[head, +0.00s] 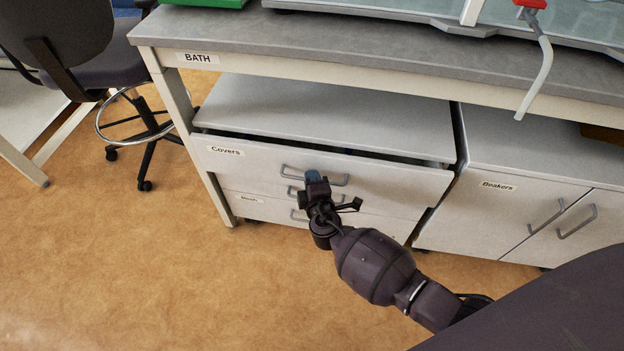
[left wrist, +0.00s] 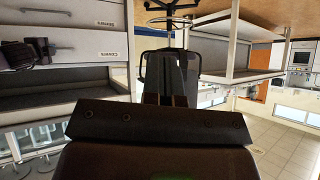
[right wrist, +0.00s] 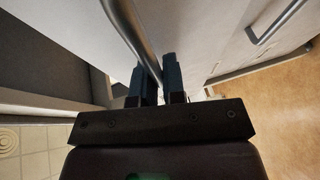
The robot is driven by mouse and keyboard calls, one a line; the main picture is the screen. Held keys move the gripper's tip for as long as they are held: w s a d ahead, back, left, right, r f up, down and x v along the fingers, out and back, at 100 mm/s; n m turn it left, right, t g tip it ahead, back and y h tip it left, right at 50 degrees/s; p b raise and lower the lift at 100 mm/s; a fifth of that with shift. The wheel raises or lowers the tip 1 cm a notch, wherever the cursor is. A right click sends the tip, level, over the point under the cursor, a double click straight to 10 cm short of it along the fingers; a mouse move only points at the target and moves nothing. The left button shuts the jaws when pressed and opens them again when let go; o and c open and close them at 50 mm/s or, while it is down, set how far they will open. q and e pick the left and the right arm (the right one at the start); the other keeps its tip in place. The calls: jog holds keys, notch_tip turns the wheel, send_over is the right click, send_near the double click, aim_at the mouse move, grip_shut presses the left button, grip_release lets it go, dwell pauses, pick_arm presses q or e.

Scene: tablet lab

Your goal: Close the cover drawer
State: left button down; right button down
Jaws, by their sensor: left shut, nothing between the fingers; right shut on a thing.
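The cover drawer (head: 400,176), labelled Covers, is the top drawer of the white unit under the bench. It stands slightly out, with a dark gap behind its front's top edge. Its front also shows upside down in the left wrist view (left wrist: 80,45). My right gripper (head: 315,178) is at its metal handle (head: 341,181). In the right wrist view the handle bar (right wrist: 128,28) runs between the fingers, and the gripper (right wrist: 158,78) is shut on it. My left gripper (left wrist: 171,80) is shut and empty, away from the drawer; the head view does not show it.
Lower drawers (head: 270,209) sit beneath the cover drawer. A cabinet labelled Beakers (head: 490,212) stands to the right. The bench top (head: 330,42) overhangs the drawers. A swivel chair (head: 85,70) stands at the left. The floor (head: 150,260) in front is clear.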

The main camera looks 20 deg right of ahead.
aim_at(316, 167)
jog(key=w+d, duration=0.1)
jog(key=w+d+b, duration=0.1)
jog(key=w, duration=0.1)
jog(key=shift+f, duration=0.2)
jog(key=shift+w+d+r, duration=0.2)
jog(key=shift+r, duration=0.15)
jog(key=c, duration=1.5)
grip_release()
pick_arm(q)
jog(key=shift+w+d, duration=0.15)
jog(key=shift+w, duration=0.15)
pick_arm(e)
jog(key=shift+w, duration=0.1)
pick_arm(q)
jog(key=shift+s, duration=0.15)
